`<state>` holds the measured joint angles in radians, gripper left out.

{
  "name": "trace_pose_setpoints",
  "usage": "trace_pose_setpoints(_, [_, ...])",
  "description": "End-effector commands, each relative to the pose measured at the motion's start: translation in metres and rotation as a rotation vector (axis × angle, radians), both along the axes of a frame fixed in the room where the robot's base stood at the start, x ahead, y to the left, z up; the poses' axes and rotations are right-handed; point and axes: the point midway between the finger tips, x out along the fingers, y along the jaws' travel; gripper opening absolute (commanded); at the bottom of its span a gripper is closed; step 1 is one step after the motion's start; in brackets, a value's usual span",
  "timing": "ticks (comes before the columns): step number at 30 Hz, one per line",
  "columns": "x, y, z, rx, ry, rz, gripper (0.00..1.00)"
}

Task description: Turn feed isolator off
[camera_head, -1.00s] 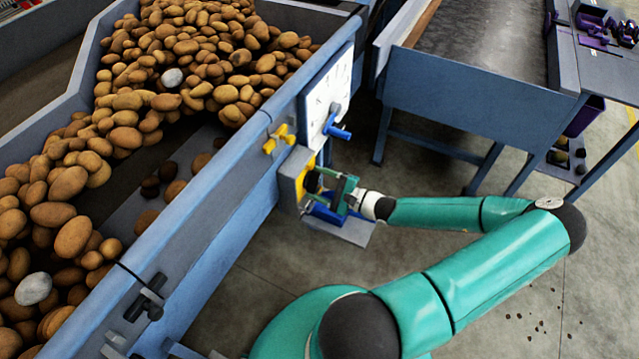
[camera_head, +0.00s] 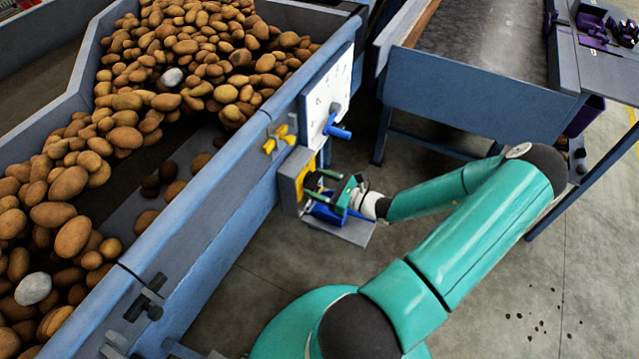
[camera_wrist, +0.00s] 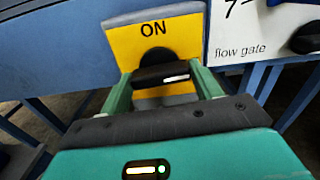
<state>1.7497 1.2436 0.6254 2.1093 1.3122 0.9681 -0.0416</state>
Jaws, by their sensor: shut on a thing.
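The feed isolator is a grey box with a yellow plate (camera_wrist: 187,38) marked ON, fixed to the blue side of the hopper. In the head view the box (camera_head: 290,180) is partly hidden by my gripper. Its black knob (camera_wrist: 155,57) carries a bar handle with a white mark toward its right end; the bar lies nearly level in the wrist view, below the ON word. My gripper (camera_wrist: 162,80) has one green finger at each end of the bar and is shut on it. In the head view my gripper (camera_head: 325,187) is tilted at the box.
A yellow handle (camera_head: 278,139) is close by on the hopper wall. A hopper of potatoes (camera_head: 70,240) fills the left.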

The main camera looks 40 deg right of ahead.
Motion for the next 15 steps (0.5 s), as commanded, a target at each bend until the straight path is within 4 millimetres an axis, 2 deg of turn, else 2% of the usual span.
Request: trace_pose_setpoints(15, [0.0002, -0.0002, 0.0011, 0.083, 0.025, -0.001, 0.41])
